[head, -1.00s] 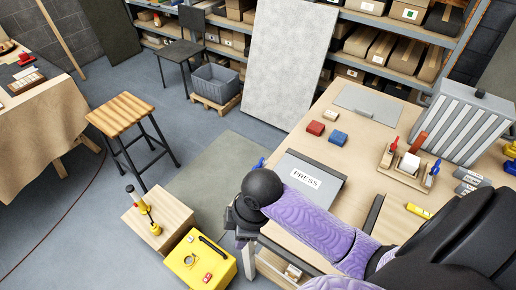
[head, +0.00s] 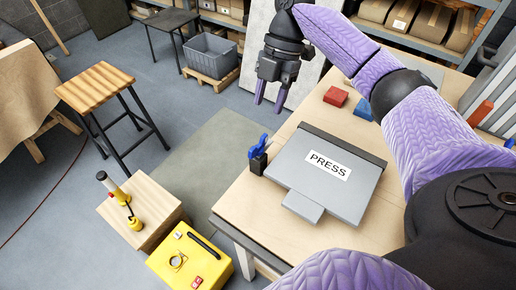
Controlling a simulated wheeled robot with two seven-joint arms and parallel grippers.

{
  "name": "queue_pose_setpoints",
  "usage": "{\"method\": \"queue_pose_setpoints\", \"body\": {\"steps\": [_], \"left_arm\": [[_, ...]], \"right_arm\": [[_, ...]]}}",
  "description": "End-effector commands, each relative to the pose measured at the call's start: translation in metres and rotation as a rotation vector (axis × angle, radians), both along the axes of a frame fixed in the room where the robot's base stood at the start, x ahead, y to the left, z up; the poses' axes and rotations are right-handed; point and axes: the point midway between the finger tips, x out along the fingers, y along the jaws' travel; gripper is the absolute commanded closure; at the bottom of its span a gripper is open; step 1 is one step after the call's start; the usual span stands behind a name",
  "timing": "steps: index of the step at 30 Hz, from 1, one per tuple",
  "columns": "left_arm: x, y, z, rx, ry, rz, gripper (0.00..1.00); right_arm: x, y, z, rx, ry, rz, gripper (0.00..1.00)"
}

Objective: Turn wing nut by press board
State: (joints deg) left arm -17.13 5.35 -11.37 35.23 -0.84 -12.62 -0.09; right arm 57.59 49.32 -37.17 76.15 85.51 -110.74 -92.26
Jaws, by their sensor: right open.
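The press board (head: 350,195) is a flat grey panel with a white PRESS label and a front tab. It lies on the wooden workbench in the head view. The blue wing nut (head: 259,145) stands upright on a small dark block just left of the board, close to the bench's left edge. My right gripper (head: 270,101) hangs above and beyond the wing nut, with its purple fingers pointing down. It is open and empty, apart from both the wing nut and the board. My left gripper is not in view.
A red block (head: 335,96) and a blue block (head: 364,108) sit on the bench behind the board. A wooden box (head: 160,208) and a yellow case (head: 186,262) stand left of the bench. A stool (head: 96,88) stands farther left. Open floor lies between.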

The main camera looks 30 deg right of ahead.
Motion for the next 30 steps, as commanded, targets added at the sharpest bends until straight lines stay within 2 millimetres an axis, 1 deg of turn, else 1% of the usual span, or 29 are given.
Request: {"method": "queue_pose_setpoints", "body": {"steps": [1, 5, 12, 15, 19, 26, 29, 30], "left_arm": [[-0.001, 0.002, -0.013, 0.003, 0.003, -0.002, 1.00], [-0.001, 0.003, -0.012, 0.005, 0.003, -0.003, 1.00], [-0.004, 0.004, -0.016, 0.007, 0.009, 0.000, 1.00], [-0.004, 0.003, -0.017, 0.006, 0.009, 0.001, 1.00], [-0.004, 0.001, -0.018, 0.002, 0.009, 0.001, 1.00], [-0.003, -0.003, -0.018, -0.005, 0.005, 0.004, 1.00], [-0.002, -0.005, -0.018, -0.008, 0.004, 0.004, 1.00], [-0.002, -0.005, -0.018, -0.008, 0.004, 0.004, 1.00]], "right_arm": [[0.000, 0.000, -0.013, 0.002, 0.000, 0.001, 0.50], [-0.002, 0.004, -0.022, 0.001, 0.002, 0.003, 0.50], [-0.011, 0.024, -0.074, 0.001, 0.004, 0.002, 0.50], [-0.013, 0.030, -0.089, 0.001, 0.001, 0.003, 0.50], [-0.015, 0.034, -0.099, 0.000, 0.000, 0.001, 0.50], [-0.015, 0.035, -0.100, 0.001, -0.001, 0.001, 0.50], [-0.015, 0.035, -0.100, 0.001, -0.001, 0.001, 0.69], [-0.015, 0.035, -0.100, 0.001, -0.001, 0.001, 0.78]]}}
